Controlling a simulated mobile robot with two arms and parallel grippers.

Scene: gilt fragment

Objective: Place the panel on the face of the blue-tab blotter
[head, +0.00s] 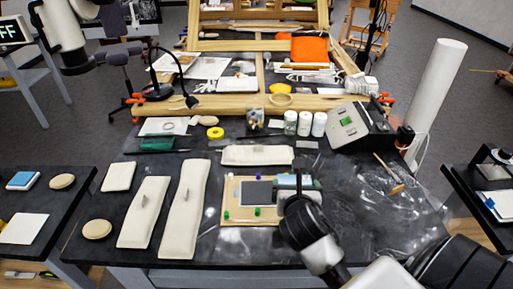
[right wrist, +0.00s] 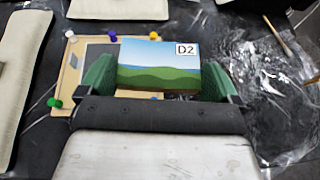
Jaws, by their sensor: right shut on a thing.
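The panel (right wrist: 158,68) is a small painting of blue sky and green hills, marked D2. My right gripper (right wrist: 158,86) is shut on it, with a green finger pad at each side edge. In the head view the panel (head: 288,181) and my right gripper (head: 297,190) are over the right part of a pinned wooden board. The gap beneath them cannot be judged. A white pad with a small blue mark (head: 497,206) lies on the right side table; I cannot tell if it is the blue-tab blotter.
The board (head: 234,214) bears a grey square (head: 256,192) and coloured pins. Long cream cushions (head: 184,209) lie left of it and another (head: 257,155) behind. A grey device (head: 360,124) and white roll (head: 436,95) stand right. The front right tabletop has plastic film.

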